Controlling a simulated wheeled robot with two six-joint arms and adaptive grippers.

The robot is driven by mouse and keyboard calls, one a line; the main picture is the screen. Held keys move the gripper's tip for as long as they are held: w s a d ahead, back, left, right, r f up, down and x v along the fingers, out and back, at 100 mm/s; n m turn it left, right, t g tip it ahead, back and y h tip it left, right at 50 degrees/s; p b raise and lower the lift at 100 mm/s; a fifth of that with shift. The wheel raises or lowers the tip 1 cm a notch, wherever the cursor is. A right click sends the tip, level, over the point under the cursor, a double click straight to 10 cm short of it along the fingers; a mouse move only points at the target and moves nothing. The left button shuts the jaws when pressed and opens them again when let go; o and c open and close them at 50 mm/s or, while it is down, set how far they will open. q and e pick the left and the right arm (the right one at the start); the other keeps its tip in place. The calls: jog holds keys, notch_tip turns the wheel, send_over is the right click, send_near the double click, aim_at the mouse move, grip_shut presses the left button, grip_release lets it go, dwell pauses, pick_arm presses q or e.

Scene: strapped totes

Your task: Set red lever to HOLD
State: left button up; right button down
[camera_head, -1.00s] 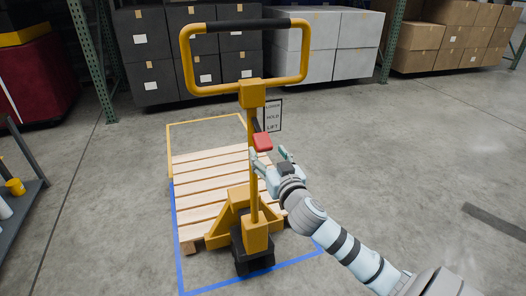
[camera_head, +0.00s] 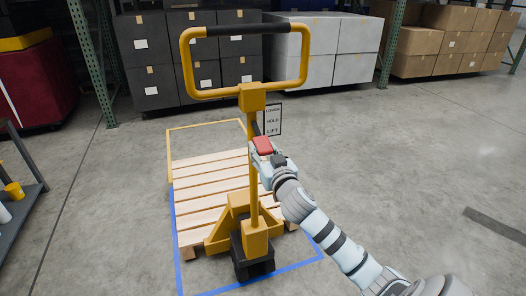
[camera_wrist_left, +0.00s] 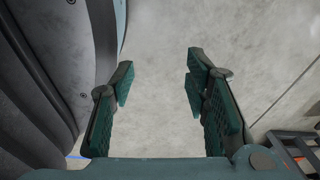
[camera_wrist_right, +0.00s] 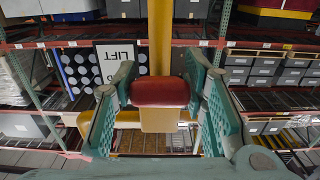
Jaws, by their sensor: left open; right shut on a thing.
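The red lever (camera_head: 263,144) sits on the post of the yellow pallet jack (camera_head: 252,97), beside a white sign (camera_head: 272,120) marked LOWER, HOLD and LIFT. Its red end is level with the lower part of the sign, near LIFT. My right gripper (camera_head: 264,148) is shut on the red lever, which also shows between the fingers in the right wrist view (camera_wrist_right: 160,94). My left gripper (camera_wrist_left: 160,85) is open and empty in the left wrist view, over bare floor. It does not show in the head view.
A wooden pallet (camera_head: 205,200) lies on the jack's forks inside a blue floor outline (camera_head: 180,245). Grey totes (camera_head: 330,50), black totes (camera_head: 150,80) and cardboard boxes (camera_head: 440,40) stand behind. Open floor lies to the right.

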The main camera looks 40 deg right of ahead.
aim_at(261, 139)
jog(key=r+g+p, duration=0.1)
jog(key=p, duration=0.3)
jog(key=r+p, duration=0.1)
jog(key=p, duration=0.4)
jog(key=r+g+p, duration=0.1)
jog(key=p, duration=0.4)
jog(key=shift+s+a+r+g+y, duration=0.15)
jog(key=shift+s+r+g+y, duration=0.15)
jog(key=shift+s+y, duration=0.1)
jog(key=g+p, duration=0.1)
jog(key=p, duration=0.4)
jog(key=shift+r, duration=0.2)
pick_arm(q)
notch_tip(261, 139, up, 18)
jog(key=s+d, duration=0.1)
jog(key=d, duration=0.1)
jog(key=shift+r, duration=0.2)
pick_arm(e)
jog(key=shift+f, duration=0.1)
jog(key=c, duration=1)
grip_release()
jog(key=shift+c, duration=0.2)
pick_arm(q)
jog(key=shift+s, duration=0.1)
pick_arm(e)
jog(key=shift+o, duration=0.4)
jog(key=shift+s, duration=0.1)
pick_arm(q)
jog(key=shift+a, duration=0.1)
